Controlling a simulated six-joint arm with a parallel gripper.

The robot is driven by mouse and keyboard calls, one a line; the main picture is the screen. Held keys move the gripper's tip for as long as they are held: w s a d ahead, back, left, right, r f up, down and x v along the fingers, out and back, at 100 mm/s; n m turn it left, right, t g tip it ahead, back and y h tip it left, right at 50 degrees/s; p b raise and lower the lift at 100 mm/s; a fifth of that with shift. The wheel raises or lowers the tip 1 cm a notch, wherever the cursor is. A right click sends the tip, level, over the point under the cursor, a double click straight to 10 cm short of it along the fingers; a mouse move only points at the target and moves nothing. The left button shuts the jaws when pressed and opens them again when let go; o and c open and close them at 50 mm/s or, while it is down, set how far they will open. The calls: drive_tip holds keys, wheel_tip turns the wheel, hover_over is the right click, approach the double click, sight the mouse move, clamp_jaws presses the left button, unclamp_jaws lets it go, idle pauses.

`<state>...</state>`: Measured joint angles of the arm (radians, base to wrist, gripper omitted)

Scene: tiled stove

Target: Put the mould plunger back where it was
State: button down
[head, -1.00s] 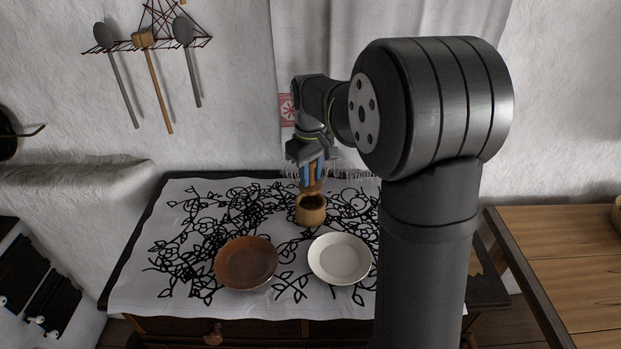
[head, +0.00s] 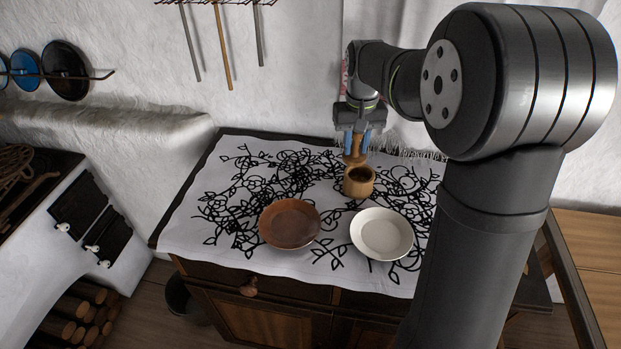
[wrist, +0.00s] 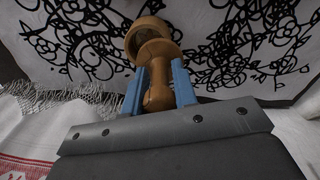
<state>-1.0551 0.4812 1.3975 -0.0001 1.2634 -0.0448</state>
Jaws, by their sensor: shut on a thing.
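My gripper (head: 358,143) is shut on the wooden mould plunger (head: 354,158), its two blue fingers on either side of the handle. The wrist view shows the plunger (wrist: 157,92) between the fingers, with its wide round head pointing away from my gripper. The wooden mould cup (head: 359,183) stands upright on the patterned cloth, just below and slightly in front of the plunger in the head view. In the wrist view the cup (wrist: 143,28) is partly hidden behind the plunger's head. The plunger looks to be above the cup's rim; whether they touch I cannot tell.
A brown plate (head: 289,223) and a white plate (head: 382,234) lie in front of the cup on the white cloth (head: 222,210) with black flowers. The wall and a fringed curtain are close behind. The cloth's left side is clear.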

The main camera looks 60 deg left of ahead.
drive_tip(key=shift+s+a+f, duration=0.1)
drive_tip(key=shift+s, duration=0.05)
drive_tip(key=shift+m, duration=0.3)
drive_tip(key=s+a+f, duration=0.2)
drive_tip(key=a, duration=0.1)
drive_tip(key=s+a+f, duration=0.2)
drive_tip(key=a, duration=0.1)
drive_tip(key=s+a+f, duration=0.2)
drive_tip(key=s+a, duration=0.1)
drive_tip(key=shift+f, duration=0.4)
drive_tip(key=shift+s+f, duration=0.1)
drive_tip(key=shift+f, duration=1.95)
drive_tip(key=shift+f, duration=0.2)
drive_tip(key=c, duration=1.1)
unclamp_jaws()
drive_tip(key=shift+c, duration=0.2)
drive_tip(key=shift+r, duration=0.1)
